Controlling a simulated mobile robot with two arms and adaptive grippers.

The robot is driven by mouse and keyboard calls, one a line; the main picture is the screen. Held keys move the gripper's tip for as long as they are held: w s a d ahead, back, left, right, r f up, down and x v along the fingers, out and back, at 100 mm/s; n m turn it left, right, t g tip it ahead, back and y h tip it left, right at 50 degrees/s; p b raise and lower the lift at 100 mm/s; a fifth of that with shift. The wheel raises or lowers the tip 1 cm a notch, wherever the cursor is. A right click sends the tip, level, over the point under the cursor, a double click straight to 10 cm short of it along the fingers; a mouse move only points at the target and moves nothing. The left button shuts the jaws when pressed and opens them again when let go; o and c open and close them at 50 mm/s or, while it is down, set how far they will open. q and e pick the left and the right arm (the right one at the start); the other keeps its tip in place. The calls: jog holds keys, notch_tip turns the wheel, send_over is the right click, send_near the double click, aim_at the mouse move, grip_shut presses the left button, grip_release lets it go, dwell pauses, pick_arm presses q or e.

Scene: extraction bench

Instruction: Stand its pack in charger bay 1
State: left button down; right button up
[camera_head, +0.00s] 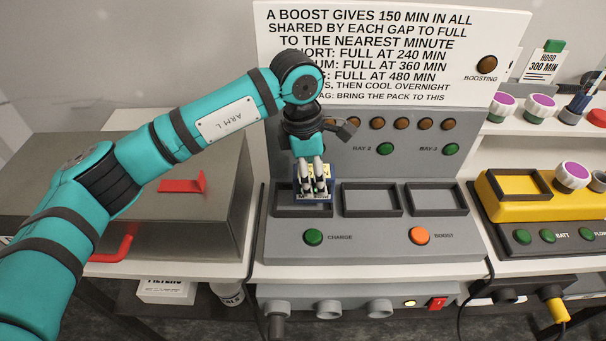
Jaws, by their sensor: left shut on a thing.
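The charger (358,235) is a grey unit with three rectangular bays in a row. The pack (328,197), blue and white with some yellow at its top, is at the leftmost bay (284,201). My left gripper (314,188) reaches down from above and is shut on the pack. The pack looks roughly upright over or in that bay. The fingers cover part of it, and I cannot tell whether its base touches the bay floor. The middle bay (371,213) and the right bay (435,211) are empty. My right gripper is not in view.
A green CHARGE button (313,237) and an orange BOOST button (419,236) sit in front of the bays. A sign (390,50) stands behind. A grey box with red handles (190,215) is at left, a yellow unit (520,207) at right.

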pick_arm(q)
jog(key=shift+w+a, duration=0.35)
jog(key=shift+a, duration=0.2)
jog(key=shift+w+a, duration=0.35)
jog(key=shift+a, duration=0.2)
notch_tip(320, 180, down, 3)
jog(key=shift+r+p, duration=0.15)
jog(key=shift+p, duration=0.8)
jog(key=shift+f, duration=0.6)
jog(key=c, duration=0.6)
grip_release()
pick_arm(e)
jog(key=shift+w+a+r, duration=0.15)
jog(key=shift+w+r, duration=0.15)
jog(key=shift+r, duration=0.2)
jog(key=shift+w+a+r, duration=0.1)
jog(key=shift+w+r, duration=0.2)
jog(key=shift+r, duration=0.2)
pick_arm(q)
jog(key=shift+r, duration=0.1)
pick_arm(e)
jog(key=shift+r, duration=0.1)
